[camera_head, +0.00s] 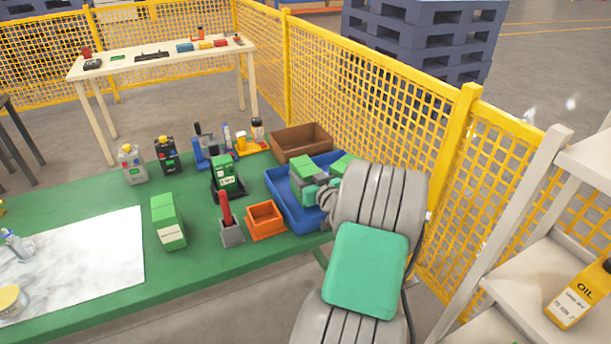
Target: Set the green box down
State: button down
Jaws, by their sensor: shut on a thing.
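My arm reaches in from the right, and my gripper (315,190) is over the blue tray (282,207) at the right of the green table. It is shut on a green box (302,167); the arm partly hides the jaws and the box's lower part. I cannot tell whether this box touches the tray floor. Another green item (345,164) shows behind my wrist, mostly hidden. A green box with a white label (168,222) stands on the table to the left. Another green labelled box (226,176) stands in a dark holder.
An orange bin (266,219) and a red-handled tool in a grey block (230,230) stand left of the tray. A brown box (301,141) is behind it. Bottles and tools line the table's back. Yellow fencing (390,95) and a shelf (530,240) bound the right.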

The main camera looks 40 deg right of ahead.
jog(key=shift+f, duration=0.2)
jog(key=shift+f, duration=0.1)
jog(key=shift+f+b, duration=0.15)
jog(key=shift+b, duration=0.15)
jog(key=c, duration=0.6)
grip_release()
jog(key=shift+r+p, duration=0.25)
jog(key=shift+p, duration=0.05)
jog(key=shift+s+f, duration=0.1)
jog(key=shift+s, duration=0.25)
jog(key=b+v, duration=0.1)
jog(key=v, duration=1)
jog(key=shift+s+a+b, duration=0.1)
jog(key=shift+a+b, duration=0.15)
jog(key=shift+b, duration=0.05)
